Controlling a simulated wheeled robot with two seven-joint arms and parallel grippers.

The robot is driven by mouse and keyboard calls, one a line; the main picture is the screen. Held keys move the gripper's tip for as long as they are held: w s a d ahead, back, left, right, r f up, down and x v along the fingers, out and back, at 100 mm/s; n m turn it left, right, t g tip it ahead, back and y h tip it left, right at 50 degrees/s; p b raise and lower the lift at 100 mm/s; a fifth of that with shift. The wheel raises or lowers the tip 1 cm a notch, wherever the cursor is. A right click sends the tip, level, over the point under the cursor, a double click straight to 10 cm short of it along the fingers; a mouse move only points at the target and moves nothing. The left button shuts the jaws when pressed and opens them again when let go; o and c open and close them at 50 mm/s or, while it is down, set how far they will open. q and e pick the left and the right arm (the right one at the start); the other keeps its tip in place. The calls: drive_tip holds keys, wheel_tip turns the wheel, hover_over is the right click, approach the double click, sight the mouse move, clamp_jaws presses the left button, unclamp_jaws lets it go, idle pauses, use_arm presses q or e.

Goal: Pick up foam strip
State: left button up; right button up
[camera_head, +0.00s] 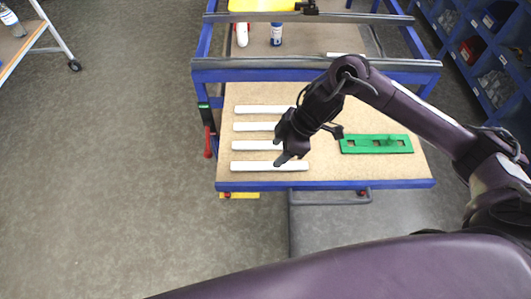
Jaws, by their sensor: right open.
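Several white foam strips lie flat in parallel on the left part of a wooden board. The nearest strip (262,166) lies close to the front edge. Another strip (256,145) lies just behind it, then one more (254,126), and the farthest (258,109) is at the back. My right gripper (278,158) reaches in from the right, open, with its fingertips over the right ends of the two nearest strips. It hides part of those ends. I cannot tell whether it touches a strip. My left gripper is not in view.
The board (325,172) sits on a blue-framed cart. A green plate with slots (376,144) lies on its right side. Behind stand a white bottle (242,34) and a blue bottle (276,34). Blue shelving with bins (489,62) is at the right.

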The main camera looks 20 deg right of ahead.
sight(270, 164)
drive_tip(key=shift+s+d, duration=0.15)
drive_tip(key=shift+d, duration=0.25)
drive_tip(key=shift+s+a+f, duration=0.1)
drive_tip(key=shift+s+f, duration=0.05)
drive_tip(key=x, duration=0.2)
drive_tip(key=shift+f+p, duration=0.35)
drive_tip(key=shift+f, duration=0.05)
drive_tip(key=x, duration=0.3)
drive_tip(key=shift+w+f, duration=0.35)
drive_tip(key=shift+f, duration=0.25)
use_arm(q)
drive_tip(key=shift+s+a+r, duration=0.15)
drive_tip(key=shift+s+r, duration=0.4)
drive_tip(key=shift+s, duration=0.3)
use_arm(e)
drive_tip(key=c, duration=1.1)
